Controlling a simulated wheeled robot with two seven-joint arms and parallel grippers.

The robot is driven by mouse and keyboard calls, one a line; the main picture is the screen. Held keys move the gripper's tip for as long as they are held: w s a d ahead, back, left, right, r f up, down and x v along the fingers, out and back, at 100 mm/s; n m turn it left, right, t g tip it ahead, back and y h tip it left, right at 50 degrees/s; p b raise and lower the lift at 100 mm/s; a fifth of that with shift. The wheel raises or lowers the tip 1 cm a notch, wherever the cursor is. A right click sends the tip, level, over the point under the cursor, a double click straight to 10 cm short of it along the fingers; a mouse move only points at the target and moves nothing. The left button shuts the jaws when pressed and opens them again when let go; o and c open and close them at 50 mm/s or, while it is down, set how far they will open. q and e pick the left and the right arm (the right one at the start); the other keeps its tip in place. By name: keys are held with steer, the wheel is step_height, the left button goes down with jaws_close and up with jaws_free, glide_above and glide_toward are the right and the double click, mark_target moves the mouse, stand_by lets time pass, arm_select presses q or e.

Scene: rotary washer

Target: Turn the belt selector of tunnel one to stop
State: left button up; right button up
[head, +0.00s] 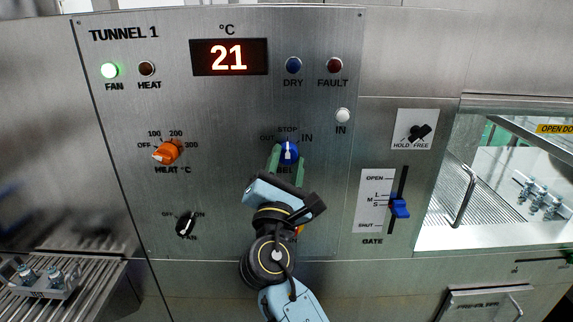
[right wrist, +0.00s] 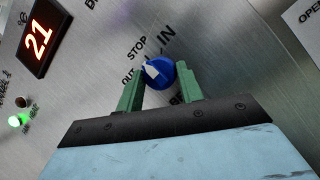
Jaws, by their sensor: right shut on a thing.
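The belt selector is a round blue knob with a white pointer (head: 289,152) on the Tunnel 1 panel, under the labels OUT, STOP and IN. In the head view its pointer stands about upright, toward STOP. The knob also shows in the right wrist view (right wrist: 160,73), where the white mark faces up-left, roughly toward STOP. My right gripper (head: 287,160) has its green fingers on either side of the knob and is shut on it. The fingers and wrist cover part of the label below the knob. My left gripper is not in view.
An orange heat knob (head: 166,152) and a black fan knob (head: 186,224) sit to the left. A blue gate lever (head: 400,208) and a black hold/free switch (head: 419,132) sit to the right. The display (head: 229,57) reads 21; the green fan lamp (head: 109,71) is lit.

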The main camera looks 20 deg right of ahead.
steer(key=o, duration=1)
steer(key=shift+b+v, duration=1.4)
steer(key=shift+v, duration=5.3)
steer(key=shift+r, duration=0.1)
